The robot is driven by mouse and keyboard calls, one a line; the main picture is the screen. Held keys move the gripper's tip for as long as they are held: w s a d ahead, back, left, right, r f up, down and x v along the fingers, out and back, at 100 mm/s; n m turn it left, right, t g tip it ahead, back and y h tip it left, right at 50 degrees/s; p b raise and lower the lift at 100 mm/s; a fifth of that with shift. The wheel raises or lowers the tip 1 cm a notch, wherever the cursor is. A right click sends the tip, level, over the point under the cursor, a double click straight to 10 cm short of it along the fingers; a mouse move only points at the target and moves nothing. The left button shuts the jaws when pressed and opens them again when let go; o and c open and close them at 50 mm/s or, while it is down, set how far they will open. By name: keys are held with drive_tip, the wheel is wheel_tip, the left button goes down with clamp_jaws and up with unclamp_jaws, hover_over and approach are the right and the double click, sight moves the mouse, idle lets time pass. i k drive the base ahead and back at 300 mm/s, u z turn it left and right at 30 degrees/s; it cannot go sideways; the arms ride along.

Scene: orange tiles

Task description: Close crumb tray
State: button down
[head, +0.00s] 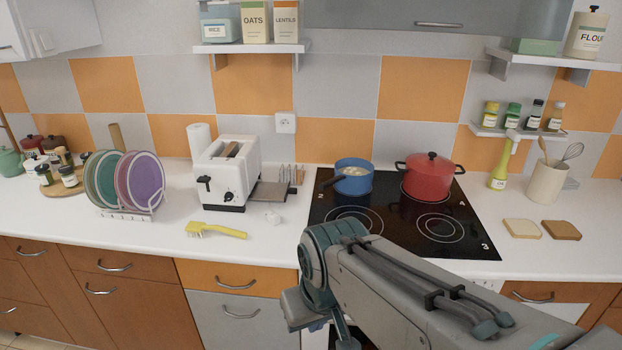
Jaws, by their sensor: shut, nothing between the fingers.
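The white toaster (224,180) stands on the counter left of the hob, with brown toast (233,150) showing in its top slot. Its grey crumb tray (270,192) sticks out from the toaster's right side, low over the counter, so it is open. My arm crosses the lower right foreground, in front of the counter and hob. Its bent joint is nearer to me than the toaster and tray, to their lower right. My gripper's fingers do not show; the end of the arm is hidden or below the picture.
A wire rack (291,178) stands behind the tray. A blue pot (352,178) and red pot (430,178) sit on the hob (400,235). A plate rack (130,213) stands left.

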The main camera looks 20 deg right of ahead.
sight(267, 192)
drive_tip(key=z, duration=0.1)
drive_tip(key=i, duration=0.85)
drive_tip(key=u, duration=0.45)
